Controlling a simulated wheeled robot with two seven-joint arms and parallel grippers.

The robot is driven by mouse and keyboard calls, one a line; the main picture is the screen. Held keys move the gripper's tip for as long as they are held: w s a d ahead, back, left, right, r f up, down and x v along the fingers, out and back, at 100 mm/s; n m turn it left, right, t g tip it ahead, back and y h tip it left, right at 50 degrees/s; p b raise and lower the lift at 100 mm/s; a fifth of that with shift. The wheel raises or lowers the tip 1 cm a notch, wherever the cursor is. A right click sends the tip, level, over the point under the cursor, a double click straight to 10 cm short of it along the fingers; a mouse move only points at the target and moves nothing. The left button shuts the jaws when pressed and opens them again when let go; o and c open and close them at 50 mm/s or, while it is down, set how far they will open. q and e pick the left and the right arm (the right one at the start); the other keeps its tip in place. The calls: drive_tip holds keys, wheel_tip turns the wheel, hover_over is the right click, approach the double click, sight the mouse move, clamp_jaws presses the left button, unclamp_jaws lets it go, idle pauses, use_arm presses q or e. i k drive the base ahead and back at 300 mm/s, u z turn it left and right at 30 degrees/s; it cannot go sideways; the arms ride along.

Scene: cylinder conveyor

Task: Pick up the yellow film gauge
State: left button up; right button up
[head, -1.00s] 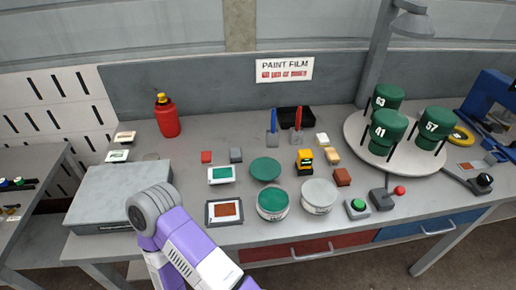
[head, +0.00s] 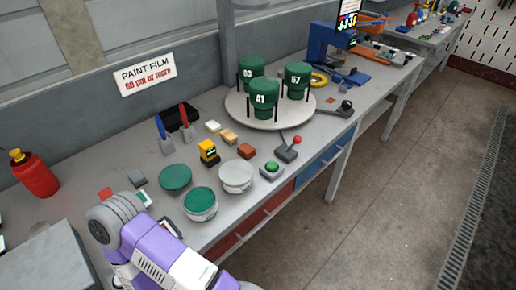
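The yellow film gauge (head: 208,152) is a small yellow and black block with a small display. It stands upright on the grey workbench, behind the white-topped tin and left of the brown-red block. A purple and grey arm of mine comes in at the bottom left of the head view, in front of the bench. Its rounded grey joint is well left of the gauge. Neither of my grippers shows in the view, and nothing holds the gauge.
A green disc (head: 175,177), a green-topped tin (head: 200,204) and a white-topped tin (head: 237,176) stand near the gauge. A green button box (head: 271,170) and a red-knobbed lever (head: 288,152) are to its right. The turntable (head: 246,117) holds green cylinders.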

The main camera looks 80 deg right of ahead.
sight(207, 148)
drive_tip(key=z, duration=2.25)
